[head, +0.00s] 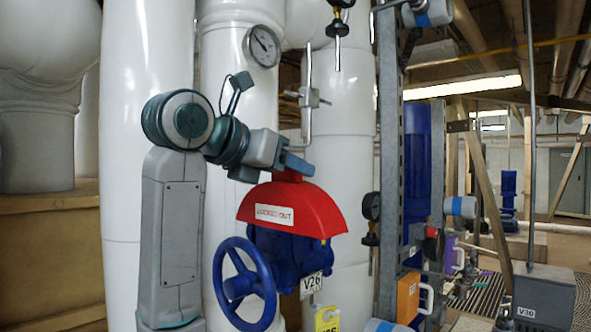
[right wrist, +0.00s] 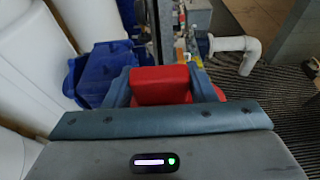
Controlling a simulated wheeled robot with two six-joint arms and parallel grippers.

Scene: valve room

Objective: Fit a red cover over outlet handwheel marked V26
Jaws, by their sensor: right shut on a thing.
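The red cover (head: 290,208), with a white label reading "LOCKED OUT", is held by its top in my right gripper (head: 292,168). In the right wrist view the red cover (right wrist: 163,86) sits between the two fingers. A blue handwheel (head: 233,287) stands below and left of the cover. The V26 tag (head: 311,285) hangs by the blue valve body (head: 290,250). The cover overlaps the top of that body in the head view; I cannot tell whether they touch. The handwheel's rim is clear of the cover. My left gripper is not in view.
White pipes (head: 222,130) stand close behind the arm, with a pressure gauge (head: 262,46) above. A grey steel upright (head: 391,150) and an orange box (head: 408,298) are on the right. A yellow tag (head: 327,318) hangs low. Open floor lies farther right.

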